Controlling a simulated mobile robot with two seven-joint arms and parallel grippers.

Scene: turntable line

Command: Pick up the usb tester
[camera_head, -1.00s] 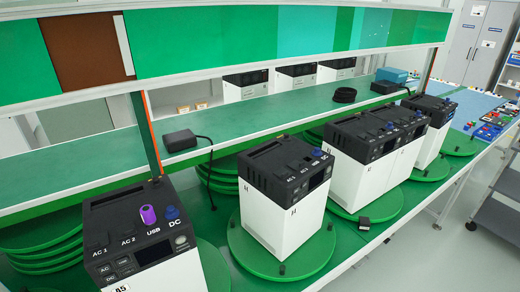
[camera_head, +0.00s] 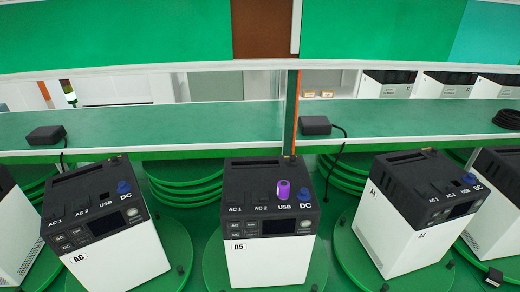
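A purple usb tester (camera_head: 283,190) stands upright in the slot marked USB on top of the middle power station (camera_head: 269,252), labelled A5. This station has a black top and a white body, with a blue plug (camera_head: 304,195) in the DC slot just right of the tester. Neither of my grippers shows in the head view.
Station A6 (camera_head: 122,262) stands to the left and another station (camera_head: 392,232) to the right, each with a blue DC plug, on green turntables (camera_head: 214,270). A green shelf (camera_head: 200,122) with black adapters (camera_head: 316,125) runs behind. Green panels hang above.

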